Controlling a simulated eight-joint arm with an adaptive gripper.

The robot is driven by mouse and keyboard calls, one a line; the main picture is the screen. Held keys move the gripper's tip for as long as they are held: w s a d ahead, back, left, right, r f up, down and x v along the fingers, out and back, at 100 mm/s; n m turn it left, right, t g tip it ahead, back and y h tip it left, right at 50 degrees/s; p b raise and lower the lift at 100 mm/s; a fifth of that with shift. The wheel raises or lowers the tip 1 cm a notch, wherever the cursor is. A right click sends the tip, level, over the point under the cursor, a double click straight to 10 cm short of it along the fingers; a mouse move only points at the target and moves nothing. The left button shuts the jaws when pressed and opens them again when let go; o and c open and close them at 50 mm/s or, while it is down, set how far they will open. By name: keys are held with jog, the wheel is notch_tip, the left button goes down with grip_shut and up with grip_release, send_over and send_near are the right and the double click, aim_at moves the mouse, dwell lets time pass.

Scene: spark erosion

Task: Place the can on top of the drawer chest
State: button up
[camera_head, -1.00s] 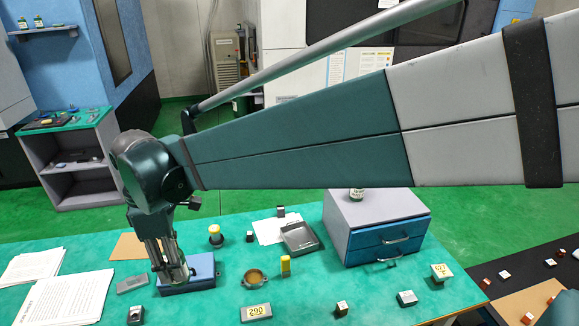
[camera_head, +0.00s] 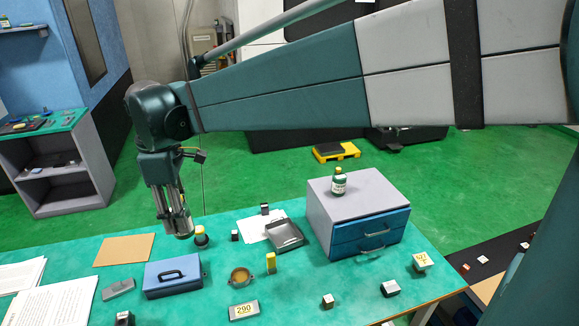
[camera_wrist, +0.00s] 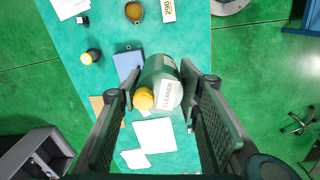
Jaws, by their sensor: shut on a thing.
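My gripper (camera_head: 177,215) is shut on a can (camera_wrist: 165,84), a green cylinder with a white "CLEANER" label and a yellow cap. In the wrist view the can lies between the two dark fingers. In the head view the fingers hide most of it, and it hangs above the left part of the green table. The drawer chest (camera_head: 330,212) stands at the table's right, with a grey body and two blue drawers that look shut. A small green bottle (camera_head: 339,184) with a yellow cap stands on its top. The chest is well to the right of my gripper.
A blue box (camera_head: 172,284) with a handle lies just below my gripper. A yellow-topped button (camera_head: 201,238), a grey tray (camera_head: 288,238), a round brown dish (camera_head: 240,276) and a yellow block (camera_head: 271,262) lie between it and the chest. The chest top is free around the bottle.

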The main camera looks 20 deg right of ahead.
jog(key=w+d+m+p, duration=0.2)
jog(key=w+d, duration=0.5)
jog(key=d, duration=0.4)
jog(key=w+d+r+m+p, duration=0.1)
jog(key=w+d+m+p, duration=0.15)
jog(key=w+d, duration=0.65)
jog(key=w+d+m+p, duration=0.1)
jog(key=w+d+m, duration=0.3)
jog(key=d, duration=0.9)
jog(key=w+d+f+m+p, duration=0.2)
jog(key=d+m+p, duration=0.3)
jog(key=d, duration=3.3)
jog(key=shift+m, duration=0.25)
jog(key=f, duration=0.5)
jog(key=shift+d+b, duration=0.35)
notch_tip(320, 180, down, 6)
jog(key=shift+f, duration=0.15)
